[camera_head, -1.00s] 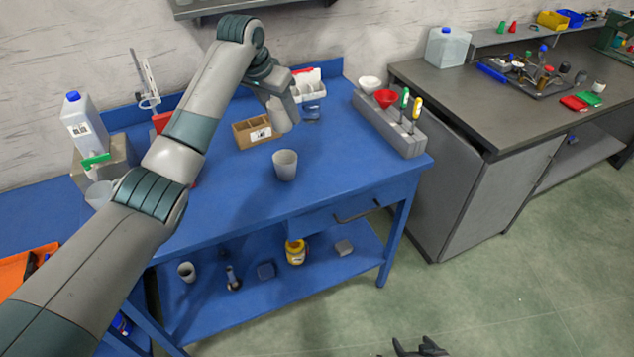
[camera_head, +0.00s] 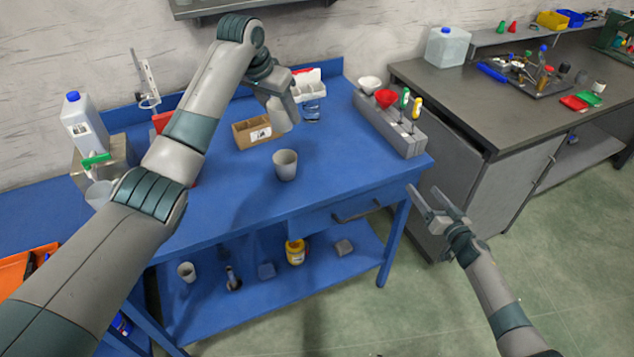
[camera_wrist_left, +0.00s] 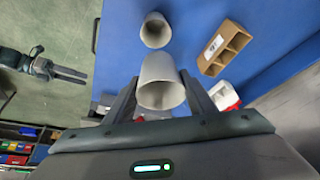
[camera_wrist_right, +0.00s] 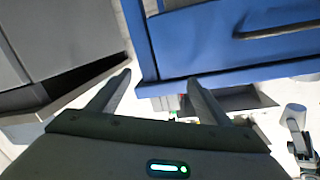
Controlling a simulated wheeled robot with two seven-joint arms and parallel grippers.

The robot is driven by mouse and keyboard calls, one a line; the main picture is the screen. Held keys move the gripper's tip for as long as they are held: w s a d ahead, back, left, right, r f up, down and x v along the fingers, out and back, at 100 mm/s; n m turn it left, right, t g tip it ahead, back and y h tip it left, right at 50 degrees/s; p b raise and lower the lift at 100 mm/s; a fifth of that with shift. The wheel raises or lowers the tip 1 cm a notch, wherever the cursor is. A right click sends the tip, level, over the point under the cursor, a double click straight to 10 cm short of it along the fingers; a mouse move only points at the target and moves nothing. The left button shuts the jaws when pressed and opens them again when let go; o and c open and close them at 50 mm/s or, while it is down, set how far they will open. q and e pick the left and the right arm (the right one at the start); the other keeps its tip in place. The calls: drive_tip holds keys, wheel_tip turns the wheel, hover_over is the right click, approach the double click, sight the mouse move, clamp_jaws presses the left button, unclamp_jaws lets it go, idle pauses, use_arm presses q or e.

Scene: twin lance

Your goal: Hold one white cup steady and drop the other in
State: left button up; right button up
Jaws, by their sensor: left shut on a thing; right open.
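One white cup (camera_head: 285,166) stands upright on the blue table, near the front middle. It also shows in the left wrist view (camera_wrist_left: 155,30), just beyond the held cup. My left gripper (camera_head: 284,112) is above the table, behind the standing cup. In the left wrist view my left gripper (camera_wrist_left: 159,82) is shut on the other white cup (camera_wrist_left: 160,80), which sits between its fingers, apart from the standing one. My right gripper (camera_head: 424,190) is open and empty beside the table's front right corner.
A brown divided box (camera_head: 252,132) stands behind the standing cup. A grey rack (camera_head: 390,122) with funnels and screwdrivers is at the table's right. The blue table's front edge and drawer (camera_head: 345,213) lie near my right gripper (camera_wrist_right: 160,80). The tabletop around the standing cup is clear.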

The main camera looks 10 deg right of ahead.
sight(292, 166)
drive_tip(key=w+a+r+n+t+y, duration=0.1)
drive_tip(key=w+a+r+n+y, duration=0.15)
drive_tip(key=r, duration=0.55)
drive_tip(key=w+a+r+n+t+y, duration=0.1)
drive_tip(key=w+a+r, duration=0.2)
drive_tip(key=r, duration=0.4)
drive_tip(key=a+n, duration=0.1)
drive_tip(key=a, duration=0.2)
drive_tip(key=s+a+f+n+g+y, duration=0.1)
drive_tip(key=a, duration=0.3)
drive_tip(key=a+f+n+g+y, duration=0.1)
drive_tip(key=a, duration=0.3)
drive_tip(key=shift+s+a, duration=0.2)
drive_tip(key=shift+s, duration=0.2)
drive_tip(key=s+a+f+n+g+y, duration=0.1)
drive_tip(key=a, duration=0.4)
drive_tip(key=s+a+n+g+y, duration=0.1)
drive_tip(key=s+a, duration=0.1)
drive_tip(key=a, duration=0.3)
drive_tip(key=s+a+f+n+g+y, duration=0.1)
drive_tip(key=s+a, duration=0.1)
drive_tip(key=a, duration=0.4)
drive_tip(key=shift+s+a+f+n, duration=0.1)
drive_tip(key=shift+f+n, duration=0.25)
drive_tip(key=x, duration=1.2)
drive_tip(key=shift+s, duration=0.1)
drive_tip(key=c, duration=1.1)
